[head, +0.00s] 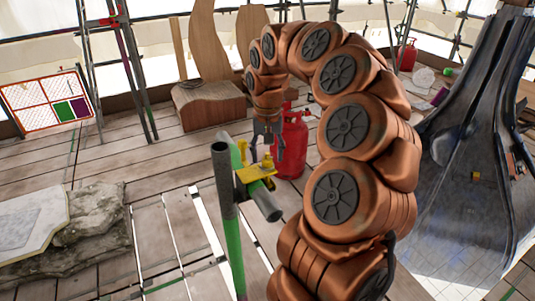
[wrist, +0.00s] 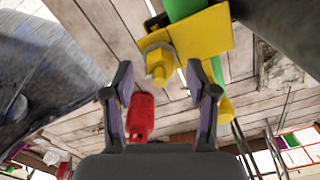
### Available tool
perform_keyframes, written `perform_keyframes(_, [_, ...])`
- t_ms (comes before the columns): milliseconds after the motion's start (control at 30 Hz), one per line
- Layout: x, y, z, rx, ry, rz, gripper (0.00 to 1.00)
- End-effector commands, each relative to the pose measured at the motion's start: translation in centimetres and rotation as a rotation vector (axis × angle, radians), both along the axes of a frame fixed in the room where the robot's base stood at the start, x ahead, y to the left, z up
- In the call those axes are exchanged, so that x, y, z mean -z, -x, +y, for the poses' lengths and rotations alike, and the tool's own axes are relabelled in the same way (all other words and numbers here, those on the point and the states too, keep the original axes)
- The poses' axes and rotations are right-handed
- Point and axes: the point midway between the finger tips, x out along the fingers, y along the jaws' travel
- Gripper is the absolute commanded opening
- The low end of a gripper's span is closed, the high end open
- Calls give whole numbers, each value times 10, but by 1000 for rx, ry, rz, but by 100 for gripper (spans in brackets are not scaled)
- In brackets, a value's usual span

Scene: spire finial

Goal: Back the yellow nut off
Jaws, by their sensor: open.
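The yellow nut (wrist: 158,66) shows in the wrist view on a stud with a grey washer (wrist: 156,42), beside a yellow clamp plate (wrist: 202,32). In the head view, the nut (head: 267,160) stands up from the clamp (head: 254,174), which sits where the scaffold tubes meet. My gripper (head: 267,146) hangs over the clamp. In the wrist view my gripper (wrist: 158,70) is open, with its fingertips apart to the left and right of the nut. I cannot tell whether either finger touches it.
A grey and green upright tube (head: 228,215) carries the clamp. A second yellow fitting (head: 242,150) stands left of the nut. A red gas bottle (head: 291,145) stands behind on the plank deck. Stone slabs (head: 95,215) lie at left, and a dark spire (head: 475,150) rises at right.

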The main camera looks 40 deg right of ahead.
Motion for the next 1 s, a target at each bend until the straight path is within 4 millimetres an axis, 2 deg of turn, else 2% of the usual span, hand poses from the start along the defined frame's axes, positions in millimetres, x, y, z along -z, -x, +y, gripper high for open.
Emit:
perform_keyframes(200, [9, 0, -1, 3, 1, -3, 58])
perform_keyframes(467, [11, 0, -1, 2, 0, -4, 58])
perform_keyframes(1000, [11, 0, -1, 2, 0, -2, 4])
